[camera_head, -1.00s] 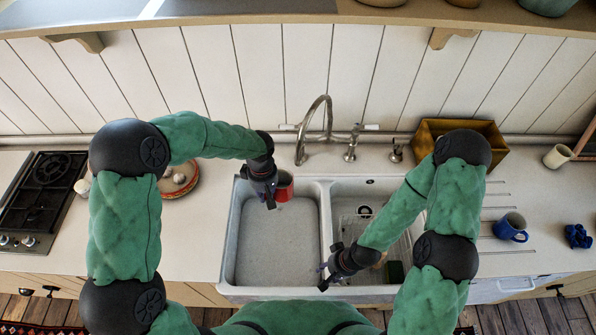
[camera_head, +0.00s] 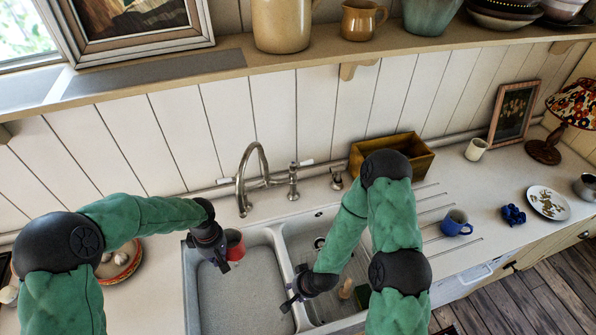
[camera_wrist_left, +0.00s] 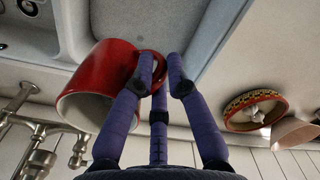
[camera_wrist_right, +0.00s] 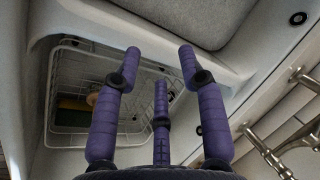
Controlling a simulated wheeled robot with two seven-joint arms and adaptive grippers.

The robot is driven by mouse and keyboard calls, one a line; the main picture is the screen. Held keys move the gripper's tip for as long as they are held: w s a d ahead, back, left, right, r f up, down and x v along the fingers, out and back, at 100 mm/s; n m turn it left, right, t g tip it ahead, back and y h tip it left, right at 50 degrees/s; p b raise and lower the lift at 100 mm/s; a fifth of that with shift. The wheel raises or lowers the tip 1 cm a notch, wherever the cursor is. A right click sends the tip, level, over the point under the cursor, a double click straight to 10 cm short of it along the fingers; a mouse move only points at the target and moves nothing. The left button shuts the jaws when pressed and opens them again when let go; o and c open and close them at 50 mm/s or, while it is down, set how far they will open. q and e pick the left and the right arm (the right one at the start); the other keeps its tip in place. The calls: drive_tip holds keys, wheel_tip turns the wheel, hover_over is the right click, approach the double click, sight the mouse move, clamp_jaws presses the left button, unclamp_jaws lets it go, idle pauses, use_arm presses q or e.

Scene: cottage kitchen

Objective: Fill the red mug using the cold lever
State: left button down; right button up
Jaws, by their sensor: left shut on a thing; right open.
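The red mug (camera_head: 235,245) is at the back of the left sink basin in the head view. My left gripper (camera_head: 221,262) is shut on its handle; the left wrist view shows the fingers at the handle of the red mug (camera_wrist_left: 95,85). The steel faucet (camera_head: 241,175) arches up behind the sink. A white-tipped lever (camera_head: 306,162) shows at the right of the tap. My right gripper (camera_head: 290,304) is open and empty above the divider and right basin; its spread fingers (camera_wrist_right: 160,70) show in the right wrist view.
The right basin holds a wire rack (camera_wrist_right: 65,100). A wooden box (camera_head: 415,160), a blue mug (camera_head: 455,223) and a cream cup (camera_head: 476,149) stand on the counter to the right. A patterned bowl (camera_head: 120,262) is to the left. A shelf (camera_head: 300,55) runs above.

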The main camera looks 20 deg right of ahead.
drive_tip(key=w+d+r+m+t+h, duration=0.2)
drive_tip(key=w+d+m+t, duration=0.15)
drive_tip(key=w, duration=0.55)
drive_tip(key=w+d+r+m+t+h, duration=0.15)
drive_tip(key=w+m, duration=0.25)
drive_tip(key=w, duration=0.5)
drive_tip(key=m+t+h, duration=0.5)
drive_tip(key=m+t, duration=0.1)
drive_tip(key=m, duration=0.4)
approach(307, 164)
drive_tip(key=shift+n, duration=0.25)
drive_tip(key=x, duration=1.1)
drive_tip(key=shift+f, duration=0.25)
clamp_jaws()
